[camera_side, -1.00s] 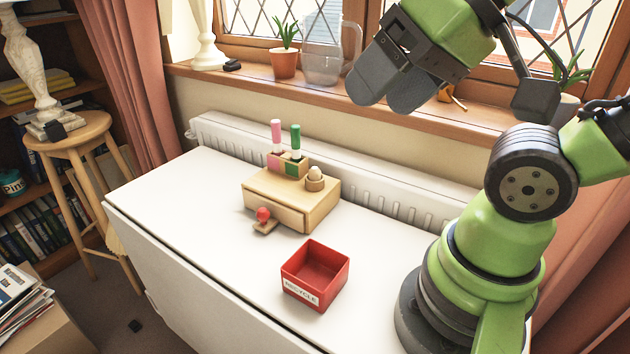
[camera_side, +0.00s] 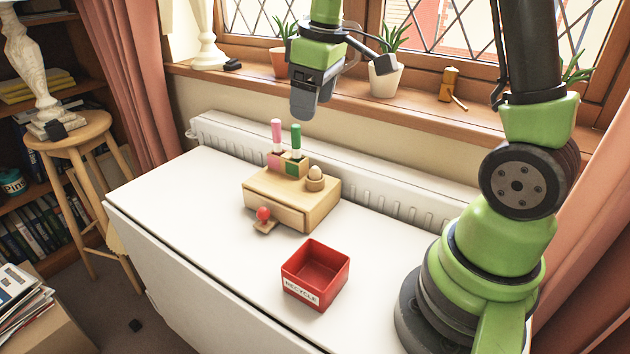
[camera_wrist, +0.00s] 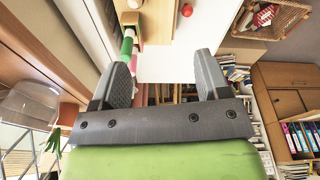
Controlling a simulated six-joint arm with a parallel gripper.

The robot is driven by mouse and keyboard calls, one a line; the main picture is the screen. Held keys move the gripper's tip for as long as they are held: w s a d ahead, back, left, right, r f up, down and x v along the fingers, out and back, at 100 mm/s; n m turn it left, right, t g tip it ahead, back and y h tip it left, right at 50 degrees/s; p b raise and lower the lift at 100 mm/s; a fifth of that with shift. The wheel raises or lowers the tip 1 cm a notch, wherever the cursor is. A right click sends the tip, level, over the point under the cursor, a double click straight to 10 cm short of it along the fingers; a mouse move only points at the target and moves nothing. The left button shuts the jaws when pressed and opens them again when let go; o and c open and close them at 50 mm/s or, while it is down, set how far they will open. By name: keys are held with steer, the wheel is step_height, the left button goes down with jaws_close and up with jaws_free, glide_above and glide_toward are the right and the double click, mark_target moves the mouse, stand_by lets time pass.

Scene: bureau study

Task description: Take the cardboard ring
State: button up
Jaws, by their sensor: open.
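A small tan ring (camera_side: 315,185), which looks like the cardboard ring, stands on the right part of the top of a wooden drawer box (camera_side: 270,205) in the side view. A pale, rounded, egg-like thing (camera_side: 316,172) sits in it and sticks out above. My gripper (camera_side: 305,112) hangs above and behind the box, pointing down, apart from everything. In the wrist view my gripper (camera_wrist: 165,72) has its two fingers spread with nothing between them. I cannot make out the ring in the wrist view.
A holder (camera_side: 288,163) with a pink marker (camera_side: 276,133) and a green marker (camera_side: 295,138) stands at the box's back left. A red ball (camera_side: 263,214) is at its front. A red bin (camera_side: 316,277) labelled RECYCLE stands nearer. The left tabletop (camera_side: 165,200) is clear.

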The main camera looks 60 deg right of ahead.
mark_target(315, 167)
steer(key=w+d+f, duration=0.1)
steer(key=f, duration=0.1)
steer(key=d+f+n+g, duration=0.1)
steer(key=d+f, duration=0.1)
steer(key=f, duration=0.1)
steer(key=w+d+f+n+g, duration=0.1)
steer(key=f, duration=0.1)
steer(key=shift+w+d+f, duration=0.2)
steer(key=shift+w+d, duration=0.15)
step_height(315, 167, down, 4)
steer(key=shift+f, duration=0.2)
steer(key=f, duration=0.5)
steer(key=shift+s+a+f, duration=0.1)
steer(key=shift+a+f, duration=0.1)
steer(key=shift+f, duration=0.2)
steer(key=shift+n, duration=0.3)
steer(key=c, duration=0.9)
